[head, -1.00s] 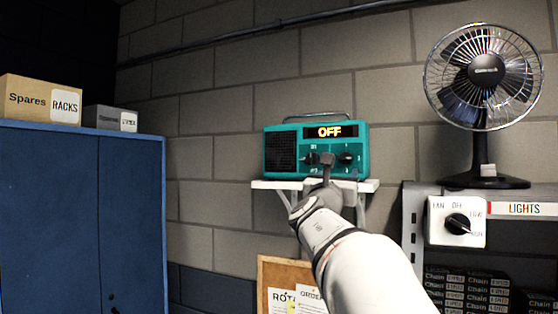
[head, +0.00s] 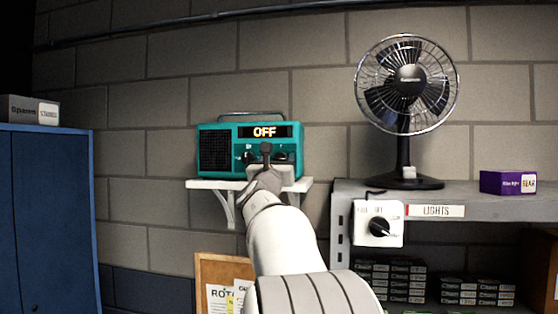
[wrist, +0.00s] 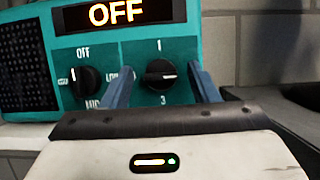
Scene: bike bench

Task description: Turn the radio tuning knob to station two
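The teal radio (head: 214,165) stands on a small white wall shelf, its display (head: 264,131) reading OFF. In the wrist view, the black right knob (wrist: 160,75) has "1" above it and "3" below. A light mark on it looks roughly horizontal. The fingers partly hide the labels beside this knob. In the head view, my gripper (head: 266,150) overlaps the radio's front.
The white shelf (head: 207,184) is under the radio. A fan (head: 404,150) and a purple box (head: 507,182) stand on a grey bench at right. A white switch box (head: 378,223) is on the bench front. A blue cabinet (head: 45,215) stands at left.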

